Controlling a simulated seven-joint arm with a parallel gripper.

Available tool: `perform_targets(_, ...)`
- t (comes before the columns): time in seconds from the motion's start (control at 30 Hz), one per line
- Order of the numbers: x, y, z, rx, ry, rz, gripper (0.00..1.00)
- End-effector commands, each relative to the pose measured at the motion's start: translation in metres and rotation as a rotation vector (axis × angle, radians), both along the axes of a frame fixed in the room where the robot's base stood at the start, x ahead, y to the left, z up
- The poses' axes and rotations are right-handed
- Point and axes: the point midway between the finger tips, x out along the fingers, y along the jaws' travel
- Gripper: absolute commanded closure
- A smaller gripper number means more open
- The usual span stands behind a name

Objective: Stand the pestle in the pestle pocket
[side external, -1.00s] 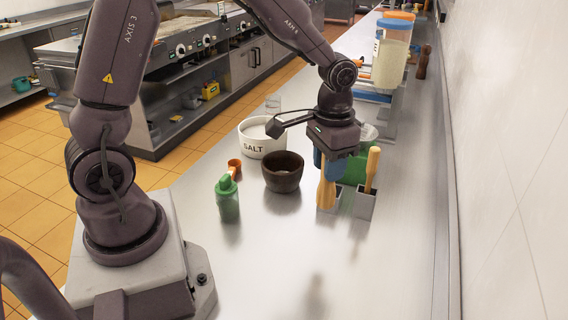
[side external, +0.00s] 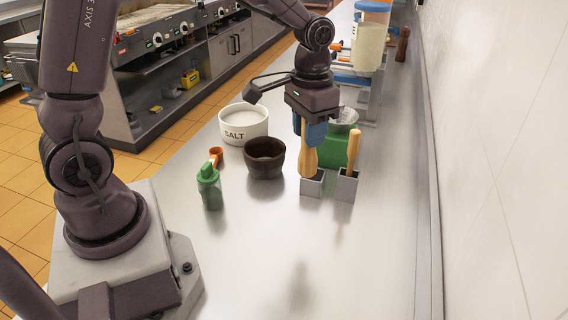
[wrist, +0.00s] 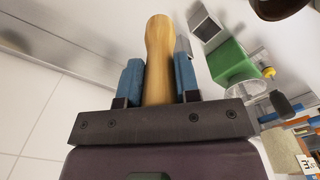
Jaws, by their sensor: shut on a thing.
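My gripper (side external: 311,130) has its blue fingers shut on the wooden pestle (side external: 309,158), which points down in the side view. In the wrist view the pestle (wrist: 158,60) is between the blue fingers, its rounded end in plain sight and outside any pocket. In the side view that end overlaps the mouth of the left grey pocket (side external: 312,186). A grey pocket (wrist: 208,27) with a dark opening shows to the right of the pestle in the wrist view. The right grey pocket (side external: 346,187) holds a wooden-handled tool (side external: 354,153). Which pocket is the pestle's is unmarked.
A green block (side external: 328,148) stands just behind the pockets. The counter in front of the pockets is clear; a wall (side external: 500,160) runs along the right.

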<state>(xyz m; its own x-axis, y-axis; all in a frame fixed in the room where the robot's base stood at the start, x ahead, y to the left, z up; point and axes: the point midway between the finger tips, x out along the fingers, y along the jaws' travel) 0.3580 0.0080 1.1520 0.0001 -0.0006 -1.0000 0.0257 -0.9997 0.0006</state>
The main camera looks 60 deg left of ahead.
Motion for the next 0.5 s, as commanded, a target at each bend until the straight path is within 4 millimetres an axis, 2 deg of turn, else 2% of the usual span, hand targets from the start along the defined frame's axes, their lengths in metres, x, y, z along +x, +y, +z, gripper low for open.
perform_targets(0.1, 0.018, 0.025, -0.026, 0.000, 0.006, 0.050, 0.98)
perform_targets(0.3, 0.053, 0.073, -0.064, 0.001, 0.003, 0.060, 0.98)
perform_targets(0.4, 0.068, 0.091, -0.071, 0.002, 0.000, 0.035, 0.98)
perform_targets(0.5, 0.076, 0.095, -0.068, 0.001, -0.001, 0.002, 0.98)
